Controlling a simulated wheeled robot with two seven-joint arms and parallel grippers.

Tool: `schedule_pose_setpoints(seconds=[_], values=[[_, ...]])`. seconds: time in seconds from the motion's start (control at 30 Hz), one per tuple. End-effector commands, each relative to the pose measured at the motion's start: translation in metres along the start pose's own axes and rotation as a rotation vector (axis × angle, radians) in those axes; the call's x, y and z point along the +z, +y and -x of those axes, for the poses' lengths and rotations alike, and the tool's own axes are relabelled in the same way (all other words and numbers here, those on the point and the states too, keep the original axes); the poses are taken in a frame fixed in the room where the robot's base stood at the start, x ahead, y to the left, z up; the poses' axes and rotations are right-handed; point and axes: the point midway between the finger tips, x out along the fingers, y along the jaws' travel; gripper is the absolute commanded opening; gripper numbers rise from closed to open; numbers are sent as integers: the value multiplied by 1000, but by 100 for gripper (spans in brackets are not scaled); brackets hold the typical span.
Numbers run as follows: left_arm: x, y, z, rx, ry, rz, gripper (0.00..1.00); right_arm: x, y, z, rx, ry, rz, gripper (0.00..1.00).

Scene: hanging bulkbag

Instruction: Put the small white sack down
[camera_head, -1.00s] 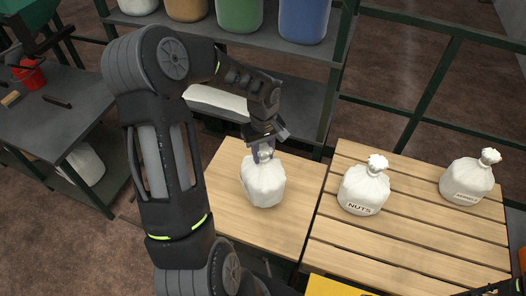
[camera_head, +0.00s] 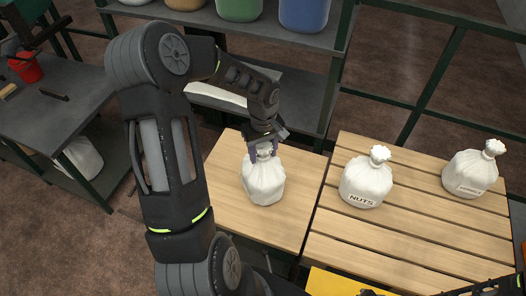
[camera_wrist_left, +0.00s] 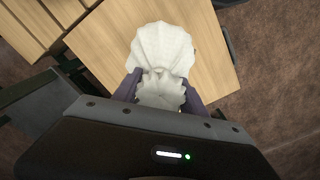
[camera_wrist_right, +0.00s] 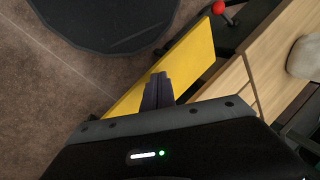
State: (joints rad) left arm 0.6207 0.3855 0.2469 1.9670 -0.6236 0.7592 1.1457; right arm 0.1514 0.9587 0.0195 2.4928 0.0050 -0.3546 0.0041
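The small white sack (camera_head: 264,182) stands upright on the plain wooden table top (camera_head: 229,167), its tied neck up. My left gripper (camera_head: 264,150) is above it, with its purple fingers spread on either side of the neck. In the left wrist view the sack (camera_wrist_left: 165,45) lies between the spread fingers (camera_wrist_left: 160,90); its frilled top hides part of the gap. My right gripper (camera_wrist_right: 157,90) has its fingers together with nothing between them. It is over a yellow panel, away from the sack.
A slatted wooden table (camera_head: 408,228) to the right holds a white sack marked NUTS (camera_head: 366,184) and another labelled white sack (camera_head: 470,175). A dark shelf with coloured tubs (camera_head: 304,12) stands behind. A grey workbench (camera_head: 62,105) is at left. The yellow panel (camera_wrist_right: 165,65) is below my right gripper.

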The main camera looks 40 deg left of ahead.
Motion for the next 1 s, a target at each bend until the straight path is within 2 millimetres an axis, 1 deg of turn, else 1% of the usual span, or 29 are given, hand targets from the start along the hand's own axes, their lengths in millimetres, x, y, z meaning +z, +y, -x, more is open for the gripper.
schedule_pose_setpoints(seconds=[0.23,0.37,0.47,0.57,0.8,0.87,1.0], values=[[0,0,0,0,0,0,51,0,0,0,0,0,0,0],[0,0,5,0,0,0,51,0,-2,5,1,-1,-1,0],[0,0,18,0,1,0,51,1,-4,12,3,-3,-2,0],[-1,0,36,1,2,1,51,3,-7,22,6,-6,-4,0],[-1,0,88,2,2,0,51,5,-14,51,16,-15,-11,0],[0,0,99,2,2,0,51,5,-16,57,19,-18,-12,0],[-1,0,115,1,2,1,51,5,-16,60,21,-21,-14,0]])
